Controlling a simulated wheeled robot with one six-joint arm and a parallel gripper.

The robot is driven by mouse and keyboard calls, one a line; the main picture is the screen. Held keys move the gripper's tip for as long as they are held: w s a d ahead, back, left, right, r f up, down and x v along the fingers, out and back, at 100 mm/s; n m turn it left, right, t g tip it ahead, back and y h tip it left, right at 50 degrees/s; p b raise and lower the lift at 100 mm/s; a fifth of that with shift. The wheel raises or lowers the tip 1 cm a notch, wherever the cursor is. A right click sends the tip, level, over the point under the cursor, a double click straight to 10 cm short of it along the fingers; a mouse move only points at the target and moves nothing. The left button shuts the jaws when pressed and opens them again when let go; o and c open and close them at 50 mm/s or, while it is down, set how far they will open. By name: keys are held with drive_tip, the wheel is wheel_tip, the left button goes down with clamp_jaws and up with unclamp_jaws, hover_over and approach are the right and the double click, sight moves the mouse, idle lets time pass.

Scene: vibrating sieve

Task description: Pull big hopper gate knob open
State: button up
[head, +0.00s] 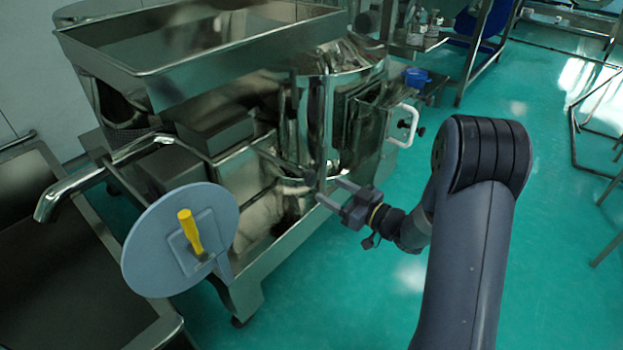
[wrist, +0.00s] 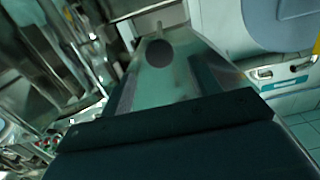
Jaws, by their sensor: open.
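A dark round knob (wrist: 158,52) shows in the wrist view, just beyond and between the two fingers of my gripper (wrist: 165,84). It appears to be the hopper gate knob, though the gate itself is hard to make out. In the head view my gripper (head: 329,190) reaches left toward the steel machine, fingers apart and empty. A small dark shape (head: 311,180) just ahead of the fingertips looks like the same knob. The fingers do not visibly touch it. The big steel hopper (head: 200,50) stands above and to the left.
A grey round disc (head: 160,225) with a yellow handle (head: 191,232) stands left of my gripper. A white handle (head: 405,125) sticks out on the machine's right side. A steel trough (head: 60,270) lies at far left. Green floor (head: 390,270) is clear below my arm.

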sight(313, 181)
drive_tip(key=b+x, duration=0.1)
drive_tip(key=x, duration=0.6)
drive_tip(key=shift+w+a, duration=0.25)
drive_tip(key=shift+a, duration=0.05)
drive_tip(key=shift+c, duration=0.2)
clamp_jaws()
drive_tip(key=shift+v, duration=0.9)
drive_tip(key=shift+o, duration=0.2)
unclamp_jaws()
drive_tip(key=p+v, duration=0.1)
drive_tip(key=v, duration=0.9)
drive_tip(key=shift+s+d+p, duration=0.3)
drive_tip(key=shift+p, duration=0.05)
drive_tip(key=shift+w+a, duration=0.1)
